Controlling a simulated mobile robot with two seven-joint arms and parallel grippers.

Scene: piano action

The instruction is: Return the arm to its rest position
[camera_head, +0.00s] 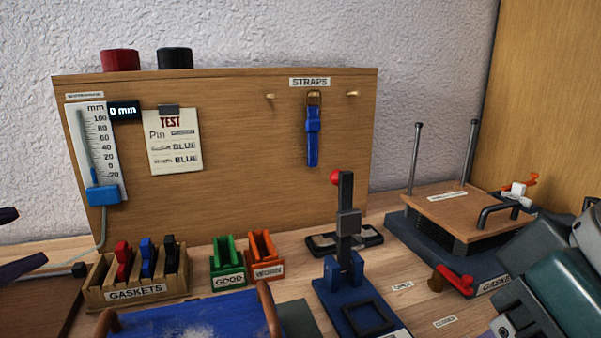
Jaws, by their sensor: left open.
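My left gripper (30,236) is at the left edge. Its two dark fingers are apart, with nothing visible between them. The rest of the left arm is outside the picture. My right arm (545,280) fills the lower right corner as grey-green links. Its gripper does not show.
The rack holds red, blue and black gaskets. Green (228,275) and orange (265,270) bins, a blue press (347,270) and a clamp fixture (465,215) stand to its right. A blue tray (190,318) is in front. A blue strap (312,130) hangs on the board (235,180).

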